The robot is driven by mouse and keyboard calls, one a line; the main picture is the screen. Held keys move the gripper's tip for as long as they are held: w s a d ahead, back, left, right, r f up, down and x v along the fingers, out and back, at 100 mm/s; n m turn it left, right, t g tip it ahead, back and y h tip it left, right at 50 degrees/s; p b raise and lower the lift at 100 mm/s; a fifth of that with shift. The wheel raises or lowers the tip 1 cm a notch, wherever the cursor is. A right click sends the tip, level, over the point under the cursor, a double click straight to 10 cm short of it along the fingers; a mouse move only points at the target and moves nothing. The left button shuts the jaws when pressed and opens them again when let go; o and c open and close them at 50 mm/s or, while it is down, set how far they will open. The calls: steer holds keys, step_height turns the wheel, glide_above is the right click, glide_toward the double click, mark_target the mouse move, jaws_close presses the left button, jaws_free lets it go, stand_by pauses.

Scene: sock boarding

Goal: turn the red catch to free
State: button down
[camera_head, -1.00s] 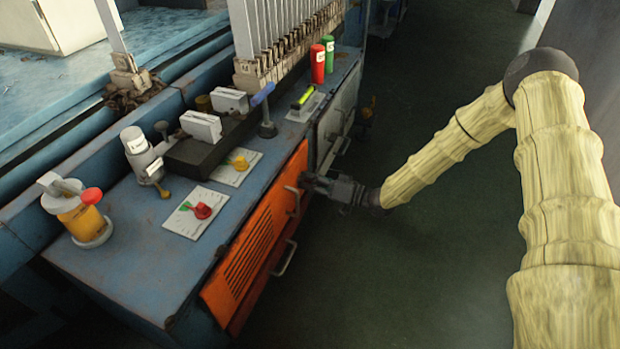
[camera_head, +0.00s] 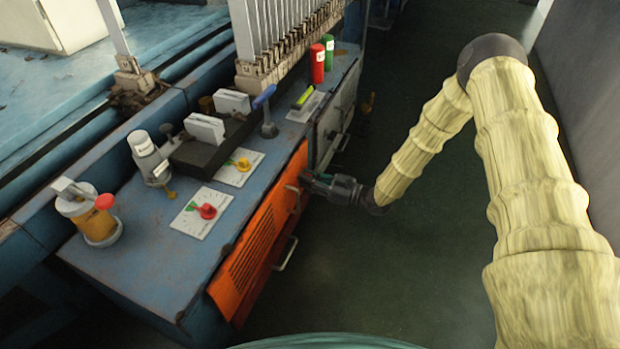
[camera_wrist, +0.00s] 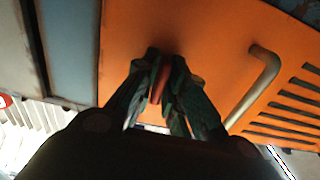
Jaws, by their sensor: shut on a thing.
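The red catch (camera_wrist: 158,82) shows in the wrist view as a narrow reddish piece on the orange door (camera_wrist: 215,35). My gripper (camera_wrist: 164,62) has its two dark fingers closed on either side of it. In the head view my gripper (camera_head: 305,179) reaches the upper right part of the orange door (camera_head: 258,243) from the right. The catch cannot be made out there, and its exact turn angle is unclear.
A bar handle (camera_wrist: 262,80) stands out from the door beside my fingers. The blue bench (camera_head: 150,235) carries a dial plate with a red knob (camera_head: 207,211), a yellow knob (camera_head: 242,163), and red and green cylinders. The floor to the right is open.

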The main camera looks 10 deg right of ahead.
steer(key=shift+a, duration=0.1)
stand_by(0.4)
steer(key=c, duration=1.6)
jaws_free()
steer(key=shift+o, duration=0.2)
steer(key=v, duration=1.2)
